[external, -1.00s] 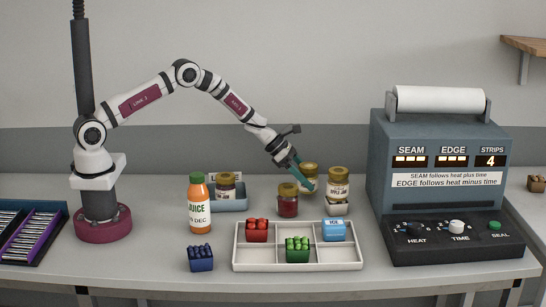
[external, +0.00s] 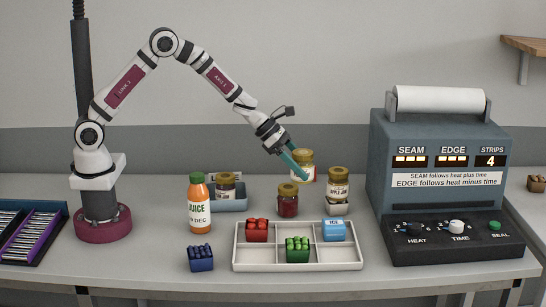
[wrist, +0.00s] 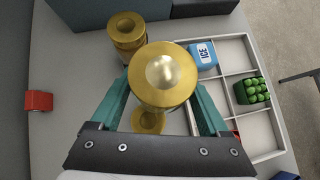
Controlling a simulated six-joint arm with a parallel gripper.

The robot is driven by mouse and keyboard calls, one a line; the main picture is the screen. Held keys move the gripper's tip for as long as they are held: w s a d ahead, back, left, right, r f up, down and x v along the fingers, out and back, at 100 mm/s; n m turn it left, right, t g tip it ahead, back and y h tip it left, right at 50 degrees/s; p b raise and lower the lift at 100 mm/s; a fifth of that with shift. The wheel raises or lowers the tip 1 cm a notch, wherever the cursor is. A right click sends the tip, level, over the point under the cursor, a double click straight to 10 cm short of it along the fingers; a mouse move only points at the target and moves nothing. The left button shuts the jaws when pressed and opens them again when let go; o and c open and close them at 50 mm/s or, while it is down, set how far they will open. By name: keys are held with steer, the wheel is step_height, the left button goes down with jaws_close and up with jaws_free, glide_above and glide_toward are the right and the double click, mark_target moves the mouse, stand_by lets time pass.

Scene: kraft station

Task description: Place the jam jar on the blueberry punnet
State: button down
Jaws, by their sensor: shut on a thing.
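My gripper (external: 290,163) is shut on a gold-lidded jam jar (external: 308,168) with a pale label. It holds the jar upright, raised above the table. In the wrist view the held jar's gold lid (wrist: 162,72) sits between the two teal fingers and hides most of the jar's body. The blueberry punnet (external: 200,258), a small dark blue box with round blue tops, stands on the table at the front left. It is outside the white tray, apart from and well to the left of my gripper.
A white divided tray (external: 240,263) holds red and green punnets and a blue ICE box. A juice bottle (external: 199,208) stands behind the blueberry punnet. A jar sits in a blue-grey tray (external: 240,199).

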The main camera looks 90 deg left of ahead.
steer(key=s+d+r+m+g+h, duration=0.25)
steer(key=s+d+m, duration=0.35)
steer(key=s+d, duration=0.55)
steer(key=s+d+r+m+g+h, duration=0.1)
steer(key=s+d+m+g+h, duration=0.3)
steer(key=s+d, duration=0.75)
steer(key=s+d+m+g, duration=0.4)
steer(key=s+d+m, duration=0.35)
steer(key=s, duration=0.45)
glide_above(199, 250)
steer(key=shift+n+t, duration=0.25)
steer(key=shift+n, duration=0.1)
steer(key=f, duration=0.5)
steer(key=shift+s+d+f, duration=0.15)
steer(key=shift+s+d, duration=0.15)
steer(key=shift+s, duration=0.05)
steer(key=f, duration=0.4)
steer(key=shift+w+a, duration=0.2)
steer(key=shift+w, duration=0.2)
steer(key=shift+f, duration=0.3)
steer(key=shift+f, duration=0.15)
